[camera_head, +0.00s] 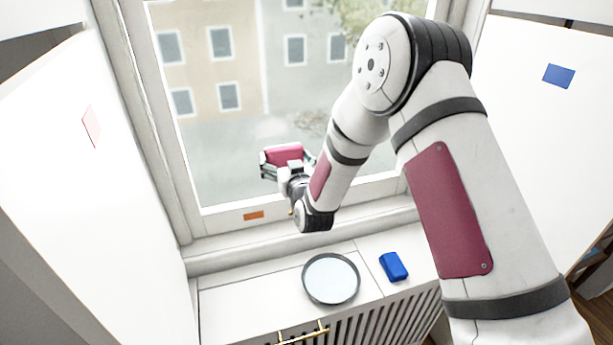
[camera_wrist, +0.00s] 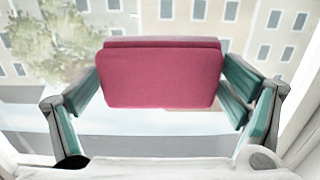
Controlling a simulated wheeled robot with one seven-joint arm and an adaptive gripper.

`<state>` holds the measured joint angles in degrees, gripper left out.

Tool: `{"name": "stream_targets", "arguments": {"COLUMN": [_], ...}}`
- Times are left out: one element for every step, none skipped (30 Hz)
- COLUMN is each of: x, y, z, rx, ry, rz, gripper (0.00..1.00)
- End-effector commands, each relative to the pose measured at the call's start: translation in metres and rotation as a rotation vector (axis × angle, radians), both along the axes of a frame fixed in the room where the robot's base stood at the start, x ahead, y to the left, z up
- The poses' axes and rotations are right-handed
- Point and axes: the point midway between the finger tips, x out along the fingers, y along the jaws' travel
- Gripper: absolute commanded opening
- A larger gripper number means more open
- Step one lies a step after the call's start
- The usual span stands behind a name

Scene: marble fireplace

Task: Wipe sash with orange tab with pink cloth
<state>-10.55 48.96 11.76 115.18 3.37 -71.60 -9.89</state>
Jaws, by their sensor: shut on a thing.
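The sash with the orange tab is the white window frame (camera_head: 187,120) around the large pane. Its orange tab (camera_head: 254,215) sits on the bottom rail, left of centre. My gripper (camera_head: 286,160) is in front of the lower part of the pane, above the bottom rail and right of the tab. It is shut on the pink cloth (camera_head: 284,152), a thick block-shaped pad. In the wrist view the pink cloth (camera_wrist: 163,75) lies between the two green-padded fingers, with the glass behind it. Whether the cloth touches the glass I cannot tell.
On the sill (camera_head: 240,298) below stand a round dark-rimmed dish (camera_head: 331,279) and a blue block (camera_head: 393,266). A grille (camera_head: 385,325) and a brass handle (camera_head: 303,335) are at the front. White panels flank the window, with a pink tab (camera_head: 91,126) left and a blue tab (camera_head: 558,76) right.

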Motion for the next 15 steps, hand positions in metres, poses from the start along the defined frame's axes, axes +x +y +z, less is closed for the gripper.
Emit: {"name": "stream_targets", "arguments": {"x": [-0.005,-0.006,-0.007,-0.007,-0.007,-0.006,-0.004,-0.002,0.001,0.004,0.007,0.011,0.014,0.017,0.021], "y": [0.004,0.006,0.007,0.008,0.009,0.010,0.010,0.011,0.012,0.012,0.013,0.014,0.015,0.016,0.017], "z": [0.008,0.012,0.015,0.016,0.017,0.018,0.018,0.018,0.017,0.017,0.017,0.017,0.017,0.016,0.016], "rx": [0.006,0.008,0.010,0.010,0.011,0.012,0.012,0.011,0.011,0.011,0.012,0.012,0.012,0.011,0.011], "ry": [-0.017,-0.024,-0.031,-0.036,-0.039,-0.042,-0.043,-0.043,-0.043,-0.043,-0.044,-0.044,-0.044,-0.043,-0.043], "rz": [0.005,0.007,0.009,0.010,0.010,0.011,0.011,0.011,0.011,0.011,0.011,0.011,0.011,0.011,0.011], "gripper": [0.69,0.69,0.69,0.69,0.69,0.69,0.69,0.69,0.69,0.69,0.69,0.69,0.69,0.69,0.69]}}
